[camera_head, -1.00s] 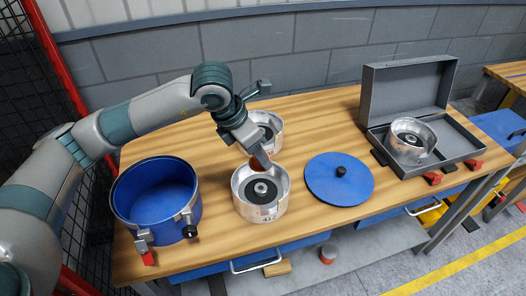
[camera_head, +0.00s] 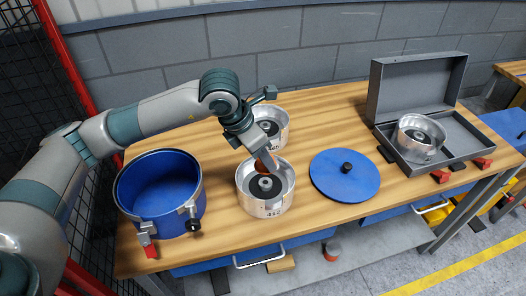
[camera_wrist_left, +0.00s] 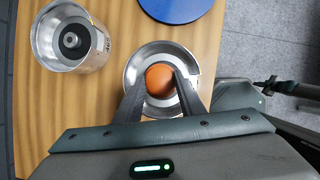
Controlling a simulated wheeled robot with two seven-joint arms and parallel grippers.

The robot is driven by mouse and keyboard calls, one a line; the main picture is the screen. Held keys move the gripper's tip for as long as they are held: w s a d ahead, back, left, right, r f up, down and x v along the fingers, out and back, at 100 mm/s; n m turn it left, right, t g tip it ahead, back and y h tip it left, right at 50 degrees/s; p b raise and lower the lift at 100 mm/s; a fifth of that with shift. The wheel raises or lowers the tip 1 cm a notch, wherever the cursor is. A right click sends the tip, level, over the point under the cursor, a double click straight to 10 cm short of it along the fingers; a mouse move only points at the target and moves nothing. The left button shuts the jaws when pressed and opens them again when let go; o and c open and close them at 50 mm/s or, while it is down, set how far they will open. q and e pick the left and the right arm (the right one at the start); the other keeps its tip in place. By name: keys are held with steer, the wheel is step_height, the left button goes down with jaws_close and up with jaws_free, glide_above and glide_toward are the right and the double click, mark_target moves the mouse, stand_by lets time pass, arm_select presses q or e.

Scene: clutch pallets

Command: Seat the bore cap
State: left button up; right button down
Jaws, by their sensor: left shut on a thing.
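My left gripper (camera_head: 264,162) is shut on an orange, rounded bore cap (camera_wrist_left: 160,80). In the head view the cap (camera_head: 263,164) is mostly hidden by the fingers. It is over the far part of the front silver clutch housing (camera_head: 266,205), an open round metal pan with a dark ring and hub (camera_head: 265,184) inside. In the wrist view the cap covers the middle of this housing (camera_wrist_left: 133,67). I cannot tell whether the cap touches the hub.
A second silver housing (camera_head: 283,128) stands close behind. A blue pot (camera_head: 160,205) with clamps is at left. A blue lid (camera_head: 345,188) with a black knob lies right. An open grey case (camera_head: 455,150) holds another silver housing (camera_head: 420,148). Bare wood lies between them.

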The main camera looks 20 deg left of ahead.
arm_select(q)
steer(key=shift+f, duration=0.95)
steer(key=shift+b, duration=1.1)
stand_by(0.5)
steer(key=shift+f+b, duration=0.2)
steer(key=shift+b, duration=0.15)
stand_by(0.4)
steer(key=shift+a+f, duration=0.1)
